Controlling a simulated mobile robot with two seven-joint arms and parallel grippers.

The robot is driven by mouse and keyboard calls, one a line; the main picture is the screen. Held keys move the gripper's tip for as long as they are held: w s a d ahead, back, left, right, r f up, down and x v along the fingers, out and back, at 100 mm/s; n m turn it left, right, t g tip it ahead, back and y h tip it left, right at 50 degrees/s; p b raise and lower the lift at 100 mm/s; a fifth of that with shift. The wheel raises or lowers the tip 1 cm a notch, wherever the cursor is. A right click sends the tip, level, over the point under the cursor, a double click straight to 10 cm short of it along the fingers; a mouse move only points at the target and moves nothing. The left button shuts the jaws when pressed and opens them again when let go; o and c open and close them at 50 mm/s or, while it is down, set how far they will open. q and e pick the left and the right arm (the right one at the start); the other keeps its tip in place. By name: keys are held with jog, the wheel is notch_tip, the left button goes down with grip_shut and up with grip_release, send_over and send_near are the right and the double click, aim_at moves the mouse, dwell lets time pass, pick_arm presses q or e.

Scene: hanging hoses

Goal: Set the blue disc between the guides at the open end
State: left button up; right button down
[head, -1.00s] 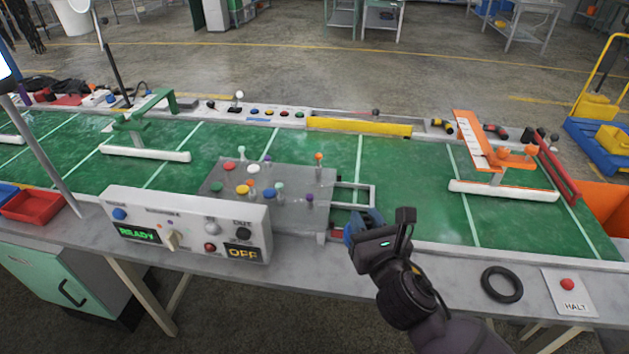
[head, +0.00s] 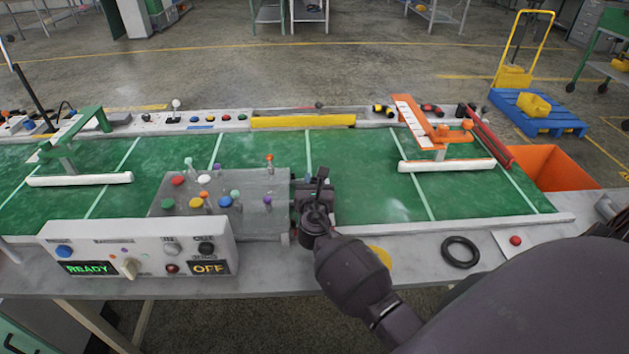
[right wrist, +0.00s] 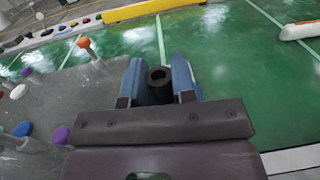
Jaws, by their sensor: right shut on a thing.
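My right gripper (head: 314,200) is at the right end of the grey plate (head: 258,188) and hides most of the guides there. In the right wrist view its two blue-grey fingers (right wrist: 160,84) are shut on a black hollow cylindrical piece (right wrist: 159,78). No disc face shows under this piece, so I cannot tell whether it belongs to the blue disc. A blue round top (head: 225,202) stands on the grey plate among other coloured tops; it also shows in the right wrist view (right wrist: 22,129). My left gripper is not in view.
A control box (head: 140,252) with READY and OFF displays stands at the front left. A black ring (head: 460,251) and a red button (head: 515,240) lie to the right. An orange gate (head: 425,130) spans the belt. Green belt (head: 370,190) right of the gripper is clear.

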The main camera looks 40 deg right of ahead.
jog(key=shift+r, duration=0.1)
dwell(0.3)
jog(key=shift+f+b, duration=0.55)
jog(key=shift+f, duration=0.45)
jog(key=shift+f+b, duration=0.7)
jog(key=shift+f, duration=0.35)
jog(key=shift+f+b, duration=0.55)
jog(key=shift+f, duration=0.25)
jog(key=shift+a+f+b, duration=0.1)
jog(key=shift+f+b, duration=0.2)
jog(key=shift+f, duration=0.1)
jog(key=shift+s+f+b, duration=0.1)
jog(key=shift+f+b, duration=0.2)
jog(key=shift+f, duration=0.25)
